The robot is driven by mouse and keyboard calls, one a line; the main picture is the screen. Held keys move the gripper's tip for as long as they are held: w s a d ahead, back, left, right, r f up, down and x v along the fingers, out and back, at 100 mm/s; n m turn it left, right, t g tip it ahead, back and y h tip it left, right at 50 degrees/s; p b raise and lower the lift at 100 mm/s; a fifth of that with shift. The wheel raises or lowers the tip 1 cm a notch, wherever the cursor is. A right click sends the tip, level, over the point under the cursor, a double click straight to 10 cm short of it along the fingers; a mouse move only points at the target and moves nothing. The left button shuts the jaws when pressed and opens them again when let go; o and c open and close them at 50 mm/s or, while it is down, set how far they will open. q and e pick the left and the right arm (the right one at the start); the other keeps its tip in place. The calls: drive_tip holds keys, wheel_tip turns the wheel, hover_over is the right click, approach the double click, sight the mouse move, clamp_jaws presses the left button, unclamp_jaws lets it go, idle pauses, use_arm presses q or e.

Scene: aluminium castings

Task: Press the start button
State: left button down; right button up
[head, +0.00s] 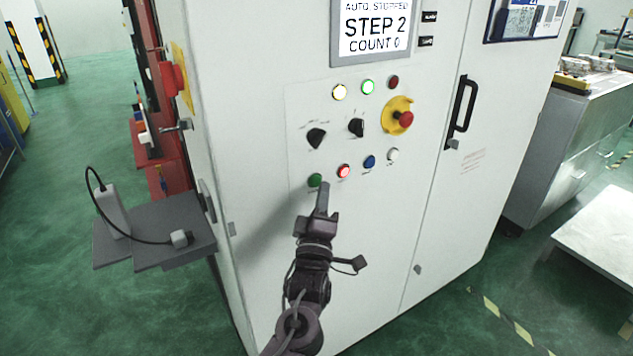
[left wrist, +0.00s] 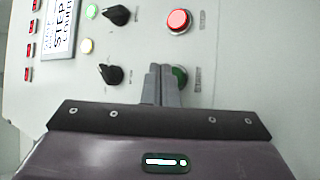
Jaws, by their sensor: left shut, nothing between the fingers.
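The green button (head: 315,180) is the leftmost in the lower button row on the white control cabinet (head: 430,210). My left gripper (head: 324,186) is shut and empty, its fingertips just below and right of the green button in the head view. In the left wrist view the closed fingers (left wrist: 161,70) partly cover the green button (left wrist: 180,76). I cannot tell whether they touch it. The display (head: 374,28) reads "AUTO. STOPPED", "STEP 2", "COUNT 0". My right gripper is in neither view.
Close by are a lit red button (head: 344,171), a blue button (head: 370,161), a white button (head: 392,154) and two black knobs (head: 316,138). A red emergency stop (head: 404,118) sits on yellow. A grey shelf (head: 150,225) juts out left. A door handle (head: 462,105) stands right.

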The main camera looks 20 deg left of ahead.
use_arm(q)
drive_tip(key=shift+w+a, duration=0.1)
drive_tip(key=shift+a, duration=0.05)
drive_tip(key=shift+w+a, duration=0.2)
idle(0.3)
